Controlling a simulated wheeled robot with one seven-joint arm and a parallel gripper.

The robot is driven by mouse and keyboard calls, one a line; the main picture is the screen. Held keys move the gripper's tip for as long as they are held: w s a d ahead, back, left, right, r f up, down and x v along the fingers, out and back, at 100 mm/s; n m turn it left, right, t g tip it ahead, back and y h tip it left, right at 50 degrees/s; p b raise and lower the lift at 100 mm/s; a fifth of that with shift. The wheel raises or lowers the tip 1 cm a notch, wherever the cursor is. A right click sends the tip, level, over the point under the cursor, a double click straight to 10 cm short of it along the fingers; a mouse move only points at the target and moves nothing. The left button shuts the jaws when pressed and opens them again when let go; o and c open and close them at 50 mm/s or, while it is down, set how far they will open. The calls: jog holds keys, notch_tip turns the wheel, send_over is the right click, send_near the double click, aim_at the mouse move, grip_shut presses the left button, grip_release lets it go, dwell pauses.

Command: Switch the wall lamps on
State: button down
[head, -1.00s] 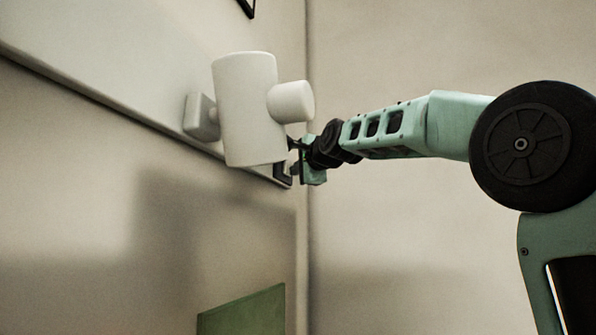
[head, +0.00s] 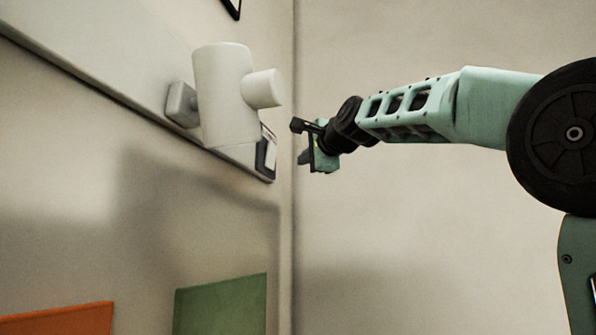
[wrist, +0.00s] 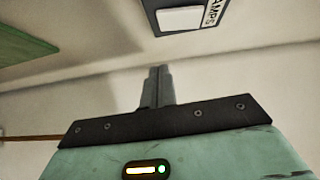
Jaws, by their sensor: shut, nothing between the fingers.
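A dark-framed switch plate (head: 266,152) with a white rocker is on the left wall near the corner, partly behind the lamp. In the wrist view the white rocker (wrist: 179,18) shows at the top edge, beside a label whose visible letters read "AMPS". A white cylindrical wall lamp (head: 222,95) with a side stub sits on a square wall mount. It looks matte, with no clear glow. My gripper (head: 304,157) is right of the plate, apart from it. Its two grey fingers (wrist: 158,85) are together and empty, pointing towards the wall below the rocker in the wrist view.
A green panel (head: 220,304) and an orange panel (head: 58,320) are low on the left wall. A pale ledge or band runs along that wall behind the lamp. The right wall behind my arm is bare.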

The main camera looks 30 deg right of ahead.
jog(key=shift+s+a+f+b, duration=0.15)
jog(key=shift+s+b, duration=0.25)
jog(key=shift+s, duration=1.15)
